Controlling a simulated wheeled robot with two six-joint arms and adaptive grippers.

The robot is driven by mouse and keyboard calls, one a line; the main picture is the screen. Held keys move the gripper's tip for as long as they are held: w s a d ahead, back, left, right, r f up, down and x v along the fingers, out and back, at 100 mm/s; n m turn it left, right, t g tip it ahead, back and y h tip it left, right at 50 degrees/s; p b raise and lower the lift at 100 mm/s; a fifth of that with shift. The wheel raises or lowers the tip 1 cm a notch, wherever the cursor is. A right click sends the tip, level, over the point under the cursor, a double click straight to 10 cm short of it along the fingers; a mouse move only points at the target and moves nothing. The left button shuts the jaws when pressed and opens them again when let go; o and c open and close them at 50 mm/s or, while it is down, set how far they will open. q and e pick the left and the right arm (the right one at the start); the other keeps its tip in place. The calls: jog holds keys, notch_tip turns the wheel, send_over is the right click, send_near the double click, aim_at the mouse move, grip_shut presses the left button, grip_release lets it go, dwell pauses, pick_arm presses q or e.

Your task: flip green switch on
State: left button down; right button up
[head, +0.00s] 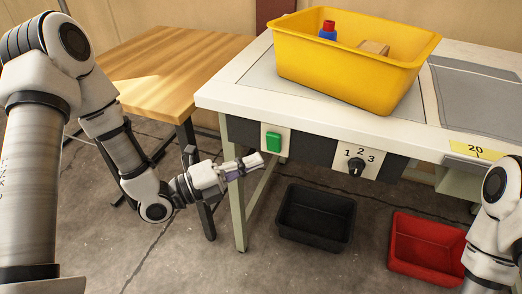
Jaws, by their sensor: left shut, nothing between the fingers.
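The green switch (273,141) sits on a pale plate on the front face of the white workbench, near its left corner. My left gripper (258,160) is shut and empty. Its tip appears just left of and below the switch in the head view; whether it touches the plate I cannot tell. My right arm shows at the right edge, but its gripper is out of view.
A rotary dial (356,168) marked 1, 2, 3 is right of the switch. Black (315,217) and red (427,245) bins sit below. A wooden table (165,60) stands left.

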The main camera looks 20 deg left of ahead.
aim_at(275, 140)
pick_arm(q)
jog(key=shift+w+d+r, duration=0.15)
jog(key=shift+w, duration=0.6)
jog(key=shift+w+d+r, duration=0.1)
jog(key=shift+w+r, duration=0.05)
jog(key=shift+w, duration=0.6)
jog(key=shift+w+d+r, duration=0.15)
jog(key=shift+w, duration=0.6)
jog(key=shift+w+r+p, duration=0.15)
jog(key=shift+r+p, duration=0.2)
jog(key=shift+p, duration=0.1)
jog(key=shift+f+y, duration=0.2)
jog(key=shift+y, duration=0.1)
jog(key=shift+w, duration=0.1)
